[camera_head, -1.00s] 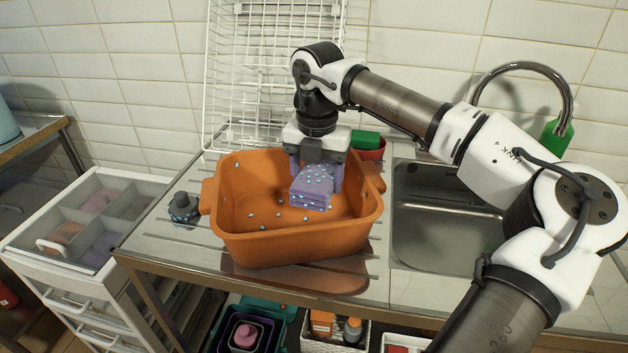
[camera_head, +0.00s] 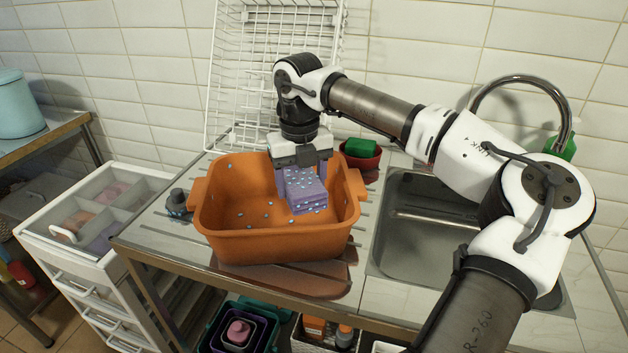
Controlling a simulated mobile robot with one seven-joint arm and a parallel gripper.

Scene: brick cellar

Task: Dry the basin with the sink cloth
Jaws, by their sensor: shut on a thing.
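The orange basin (camera_head: 278,245) stands on the ribbed steel drainboard, left of the sink. Several pale blue drops (camera_head: 250,213) dot its floor and inner walls. My gripper (camera_head: 302,182) reaches down into the basin and is shut on the purple sink cloth (camera_head: 307,190), a folded block with light blue spots. The cloth is low inside the basin, right of its middle. Whether it touches the floor is hard to tell. The far wall behind the gripper is partly hidden.
A white wire rack (camera_head: 268,75) leans on the tiled wall behind the basin. A red bowl with a green sponge (camera_head: 361,147) stands behind right. The sink (camera_head: 425,235) and tap (camera_head: 530,82) are at right.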

